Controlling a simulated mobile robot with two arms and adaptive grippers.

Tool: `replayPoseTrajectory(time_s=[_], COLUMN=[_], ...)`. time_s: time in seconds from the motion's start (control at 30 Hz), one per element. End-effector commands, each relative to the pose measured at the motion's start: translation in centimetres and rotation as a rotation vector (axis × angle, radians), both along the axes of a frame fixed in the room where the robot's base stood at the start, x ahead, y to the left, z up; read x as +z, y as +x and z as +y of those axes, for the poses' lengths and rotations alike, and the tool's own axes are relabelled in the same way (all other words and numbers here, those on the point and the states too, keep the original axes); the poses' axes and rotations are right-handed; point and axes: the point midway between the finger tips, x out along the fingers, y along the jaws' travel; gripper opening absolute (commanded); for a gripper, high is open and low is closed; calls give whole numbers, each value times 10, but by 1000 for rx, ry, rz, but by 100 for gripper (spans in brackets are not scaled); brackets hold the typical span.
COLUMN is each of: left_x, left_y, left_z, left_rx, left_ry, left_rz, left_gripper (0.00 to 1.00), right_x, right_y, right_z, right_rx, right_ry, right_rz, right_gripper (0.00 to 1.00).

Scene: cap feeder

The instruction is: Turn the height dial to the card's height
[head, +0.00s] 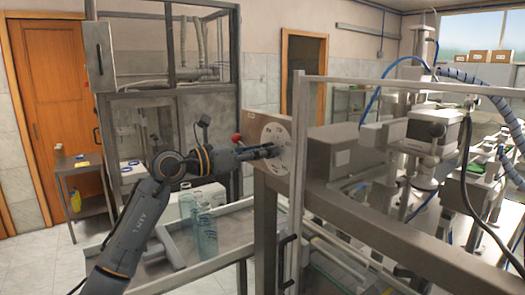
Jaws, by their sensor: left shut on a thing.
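The height dial (275,132) is a pale round disc with dark marks on the side of the grey machine, near the middle of the head view. Its marks are too small to read. My left gripper (272,151) reaches it from the left and is shut at the dial's centre, on what seems to be its knob. The fingers hide most of the knob, so its setting cannot be told. My right gripper is not in view.
A red ball-shaped knob (236,138) is just left of the dial, close to my left wrist. A grey machine post (265,230) stands below the dial. Clear bottles (207,232) stand on a tray below my arm. A side table (85,160) is at the far left.

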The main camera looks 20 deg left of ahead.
Motion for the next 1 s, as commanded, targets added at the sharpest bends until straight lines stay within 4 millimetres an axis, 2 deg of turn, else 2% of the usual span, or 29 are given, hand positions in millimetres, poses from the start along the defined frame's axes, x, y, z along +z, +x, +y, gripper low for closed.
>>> replayPoseTrajectory(time_s=[0.37, 0.7, 1.0], left_x=[1, 2, 1], left_y=[0, 1, 1], left_z=[0, 1, 1], left_rx=[-1, 1, 0], left_ry=[-211, -444, -586], left_rz=[169, 351, 459], left_gripper=[4, 4, 4], right_x=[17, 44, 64], right_y=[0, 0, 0], right_z=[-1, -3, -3], right_rx=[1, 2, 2], right_ry=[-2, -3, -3], right_rz=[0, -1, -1], right_gripper=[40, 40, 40])
